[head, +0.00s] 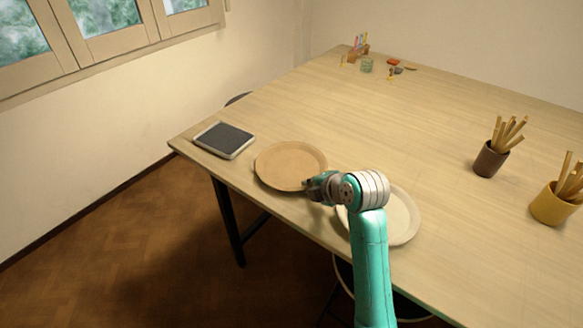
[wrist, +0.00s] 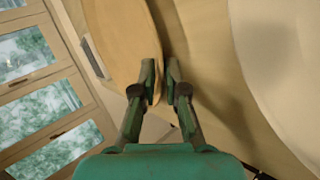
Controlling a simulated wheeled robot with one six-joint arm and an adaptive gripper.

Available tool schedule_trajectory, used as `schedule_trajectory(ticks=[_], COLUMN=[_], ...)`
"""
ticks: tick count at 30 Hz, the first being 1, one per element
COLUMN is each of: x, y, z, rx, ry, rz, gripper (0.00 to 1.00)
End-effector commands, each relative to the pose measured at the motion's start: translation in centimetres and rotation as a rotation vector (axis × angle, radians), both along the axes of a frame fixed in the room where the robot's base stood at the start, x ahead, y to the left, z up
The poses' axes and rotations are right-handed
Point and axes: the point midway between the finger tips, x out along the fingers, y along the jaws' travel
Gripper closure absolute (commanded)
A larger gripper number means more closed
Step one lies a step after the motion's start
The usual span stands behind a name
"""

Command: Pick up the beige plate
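The beige plate (head: 287,160), a warm tan disc, is near the front left edge of the table. Its rim fills the left middle of the wrist view (wrist: 125,40). My gripper (head: 308,186) is at the plate's near right rim. In the wrist view my gripper's fingertips (wrist: 160,72) are close together, one on each side of the rim, and look closed on it. Part of the rim is hidden behind the fingers. I cannot tell any gap between plate and table.
A paler cream plate (head: 403,222) lies just right, partly behind my arm. A dark-topped tablet or tray (head: 224,140) lies left. A brown cup (head: 490,161) and a yellow cup (head: 551,206) with sticks stand right. Small items sit at the far corner. The table's middle is clear.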

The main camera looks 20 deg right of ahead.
Motion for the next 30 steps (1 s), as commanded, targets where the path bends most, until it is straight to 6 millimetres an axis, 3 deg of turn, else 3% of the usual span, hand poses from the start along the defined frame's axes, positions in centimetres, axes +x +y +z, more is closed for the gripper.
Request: schedule_trajectory(ticks=[2, 3, 20, 30], x=[0.0, 0.0, 0.0, 0.1], y=[0.0, 0.0, 0.0, 0.0], z=[0.0, 0.0, 0.6, 6.1], rx=[0.000, 0.000, 0.000, 0.000], ry=[0.000, 0.000, -0.004, -0.008], rz=[0.000, 0.000, -0.001, -0.001], gripper=[0.91, 1.00, 1.00, 1.00])
